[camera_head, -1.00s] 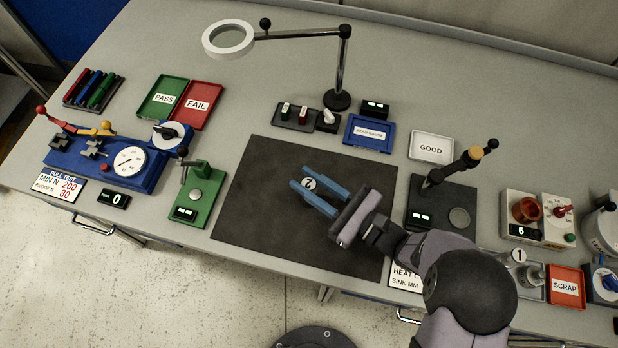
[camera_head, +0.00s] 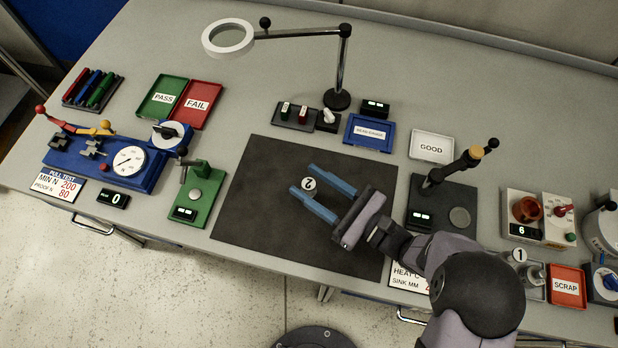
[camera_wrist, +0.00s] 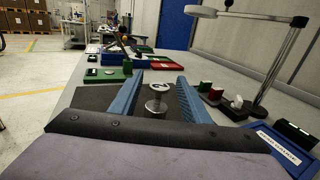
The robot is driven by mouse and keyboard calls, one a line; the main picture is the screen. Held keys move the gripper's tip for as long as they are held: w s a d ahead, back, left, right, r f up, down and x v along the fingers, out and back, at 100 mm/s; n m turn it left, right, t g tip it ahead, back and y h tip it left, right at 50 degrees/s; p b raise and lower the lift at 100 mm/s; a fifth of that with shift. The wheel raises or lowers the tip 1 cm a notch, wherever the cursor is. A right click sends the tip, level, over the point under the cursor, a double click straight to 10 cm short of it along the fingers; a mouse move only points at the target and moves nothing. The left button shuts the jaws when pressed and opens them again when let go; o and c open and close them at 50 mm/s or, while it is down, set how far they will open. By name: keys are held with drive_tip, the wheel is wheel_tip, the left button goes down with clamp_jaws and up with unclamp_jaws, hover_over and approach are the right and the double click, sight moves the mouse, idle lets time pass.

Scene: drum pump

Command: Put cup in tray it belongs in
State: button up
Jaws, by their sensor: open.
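A small metal cup (camera_wrist: 155,101) with a round white tag marked 2 (camera_head: 310,183) stands upright on the dark mat (camera_head: 260,205). My gripper (camera_head: 304,179) is open, with its two blue fingers on either side of the cup near their tips. In the wrist view the cup stands between the fingers, with a gap visible on each side. A blue tray (camera_head: 350,138) with a small label that is hard to read and a white tray marked GOOD (camera_head: 412,153) are behind the mat. A red tray marked SCRAP (camera_head: 582,301) is at the right.
Green PASS (camera_head: 143,110) and red FAIL (camera_head: 214,103) trays lie at the back left. A magnifier lamp (camera_head: 342,75) stands behind the mat. A lever press (camera_head: 450,192) is right of it, and a green stand (camera_head: 206,205) left. Another tag marked 1 (camera_head: 519,255) shows beside SCRAP.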

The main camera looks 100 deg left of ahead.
drive_tip(key=b+v, duration=0.2)
drive_tip(key=v, duration=0.7)
drive_tip(key=shift+w+b, duration=0.35)
drive_tip(key=shift+w, duration=0.05)
drive_tip(key=shift+w+d, duration=0.4)
drive_tip(key=shift+w, duration=0.15)
